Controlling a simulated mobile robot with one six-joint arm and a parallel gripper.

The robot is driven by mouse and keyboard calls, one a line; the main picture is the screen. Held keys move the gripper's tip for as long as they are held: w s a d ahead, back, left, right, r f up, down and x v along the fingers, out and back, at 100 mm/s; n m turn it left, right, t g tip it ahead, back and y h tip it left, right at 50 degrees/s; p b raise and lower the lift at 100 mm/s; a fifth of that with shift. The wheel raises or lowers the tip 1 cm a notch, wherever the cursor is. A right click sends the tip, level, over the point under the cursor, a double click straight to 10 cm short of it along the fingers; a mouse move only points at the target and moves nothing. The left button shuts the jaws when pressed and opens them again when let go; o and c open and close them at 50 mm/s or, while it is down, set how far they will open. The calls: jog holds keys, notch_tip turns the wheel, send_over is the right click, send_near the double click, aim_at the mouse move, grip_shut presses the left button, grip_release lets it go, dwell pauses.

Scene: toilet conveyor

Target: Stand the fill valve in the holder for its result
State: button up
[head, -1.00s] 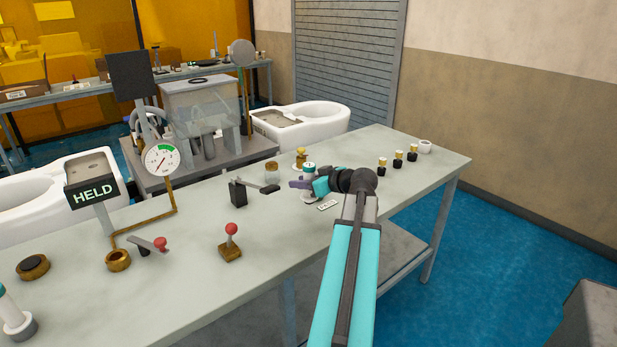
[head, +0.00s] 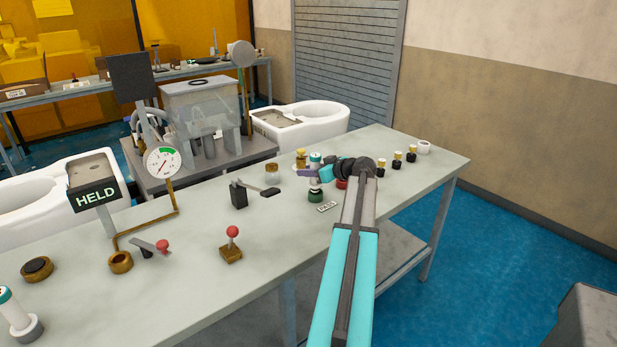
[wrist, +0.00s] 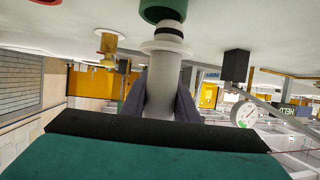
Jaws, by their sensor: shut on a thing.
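The fill valve is a white stem with a teal cap (head: 316,157); its stem fills the middle of the wrist view (wrist: 163,85). My gripper (head: 317,173) is shut on this stem between its two dark fingers. The valve looks roughly upright. A green ring holder (head: 316,197) stands on the bench directly below it. In the wrist view the valve's black-banded lower end overlaps the green holder (wrist: 155,12); I cannot tell whether it is inside. A red holder (head: 342,183) sits just right, partly behind my arm. A small printed label (head: 327,207) lies in front.
A black lever post (head: 239,195) and brass fittings (head: 301,158) stand close left and behind. Several small black-and-brass parts (head: 396,160) line the right end. A red-knobbed lever (head: 232,240) and a HELD sign (head: 97,197) are left. The front bench surface is mostly clear.

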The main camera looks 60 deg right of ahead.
jog(key=shift+w+d, duration=0.25)
jog(key=shift+d, duration=0.3)
jog(key=shift+f, duration=0.1)
jog(key=shift+f+p, duration=0.65)
jog(key=shift+f, duration=1.05)
jog(key=shift+f, duration=0.15)
jog(key=o, duration=1.1)
jog(key=b+v, duration=0.2)
jog(key=v, duration=1)
jog(key=shift+r, duration=0.2)
